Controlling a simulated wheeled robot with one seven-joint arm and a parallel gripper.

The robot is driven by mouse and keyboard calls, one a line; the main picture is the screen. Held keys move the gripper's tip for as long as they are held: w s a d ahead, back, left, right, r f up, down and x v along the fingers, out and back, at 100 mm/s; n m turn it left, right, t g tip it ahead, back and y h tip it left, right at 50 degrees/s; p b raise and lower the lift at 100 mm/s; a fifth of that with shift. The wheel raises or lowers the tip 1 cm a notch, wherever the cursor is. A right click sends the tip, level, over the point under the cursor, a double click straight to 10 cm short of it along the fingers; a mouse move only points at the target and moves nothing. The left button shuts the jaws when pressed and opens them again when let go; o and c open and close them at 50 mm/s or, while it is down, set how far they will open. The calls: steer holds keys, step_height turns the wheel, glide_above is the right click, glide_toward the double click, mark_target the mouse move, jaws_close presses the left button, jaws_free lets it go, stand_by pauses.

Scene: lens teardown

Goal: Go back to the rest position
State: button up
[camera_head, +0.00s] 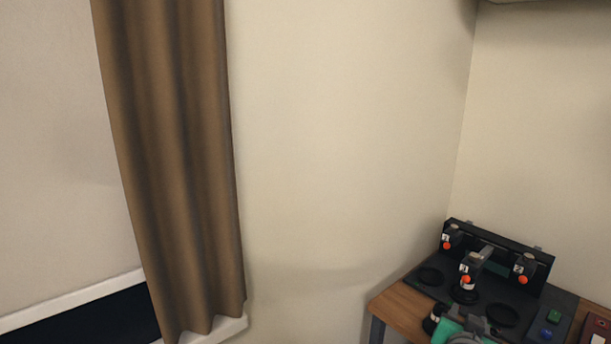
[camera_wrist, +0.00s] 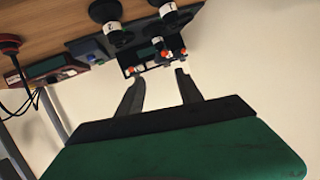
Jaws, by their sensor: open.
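My gripper (camera_wrist: 160,85) shows in the wrist view with its two dark fingers spread apart and nothing between them. Its green and black body fills the lower part of that view. Beyond the fingertips is the dark bench fixture (camera_wrist: 136,52) with orange-tipped parts, seen tilted and apart from the fingers. In the head view the same fixture (camera_head: 481,292) stands on the wooden table at the lower right. A green and grey part at the bottom edge there looks like part of my arm, but is mostly cut off.
The wooden table (camera_head: 399,309) sits in the lower right corner by the walls. A brown curtain (camera_head: 178,165) hangs at the left beside a window sill. In the wrist view, a red device (camera_wrist: 47,70) with cables and a red-topped object (camera_wrist: 10,45) are at the left.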

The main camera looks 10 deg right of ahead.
steer(key=s+a+f+n+g+y+p, duration=0.1)
steer(key=a+n+g+y+p, duration=0.4)
steer(key=a, duration=1)
steer(key=s+a+n+g+y+p, duration=0.1)
steer(key=s+a+n+g+y, duration=0.2)
steer(key=s+a, duration=0.4)
steer(key=shift+s+a+r+n+y+p, duration=0.25)
steer(key=shift+s+a+n+y+p, duration=0.15)
steer(key=shift+a+n, duration=0.6)
steer(key=shift+a, duration=0.15)
